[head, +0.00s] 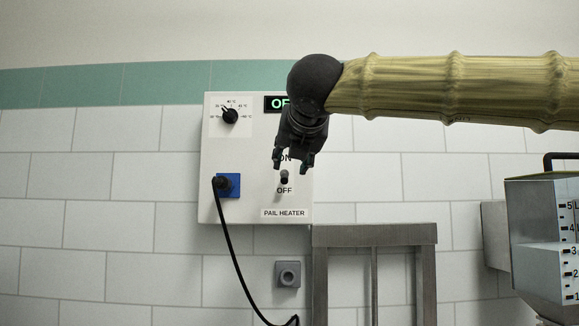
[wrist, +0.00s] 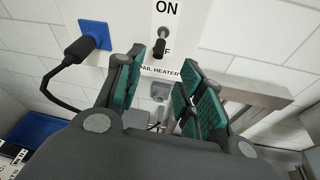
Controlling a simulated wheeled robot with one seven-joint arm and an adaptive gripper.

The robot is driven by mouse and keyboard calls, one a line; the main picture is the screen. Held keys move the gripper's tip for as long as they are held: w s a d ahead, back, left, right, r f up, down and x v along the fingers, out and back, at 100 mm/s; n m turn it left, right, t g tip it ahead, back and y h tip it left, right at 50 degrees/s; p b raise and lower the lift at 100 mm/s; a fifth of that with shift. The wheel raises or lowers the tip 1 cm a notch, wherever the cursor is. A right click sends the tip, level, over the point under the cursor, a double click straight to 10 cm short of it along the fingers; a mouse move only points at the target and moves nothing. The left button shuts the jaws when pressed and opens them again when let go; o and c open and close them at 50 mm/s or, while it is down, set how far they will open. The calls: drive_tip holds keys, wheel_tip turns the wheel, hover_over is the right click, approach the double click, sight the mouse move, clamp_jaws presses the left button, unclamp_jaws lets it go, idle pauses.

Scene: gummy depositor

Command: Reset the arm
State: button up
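My gripper (head: 293,163) is at the end of my arm, which reaches in from the right in the head view. It hangs in front of the white pail heater panel (head: 212,150), with its fingers pointing down near the panel's ON/OFF switch (head: 284,177). In the wrist view the gripper (wrist: 165,85) has its green-padded fingers apart with nothing between them. The black switch (wrist: 159,47) shows beyond the fingers, apart from them.
A black dial (head: 230,116) and a blue socket (head: 234,184) with a black plug and hanging cable (head: 232,255) are on the panel. A metal frame (head: 375,235) stands below right. A metal container with a level scale (head: 545,235) is at the far right.

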drive_tip(key=shift+v, duration=0.8)
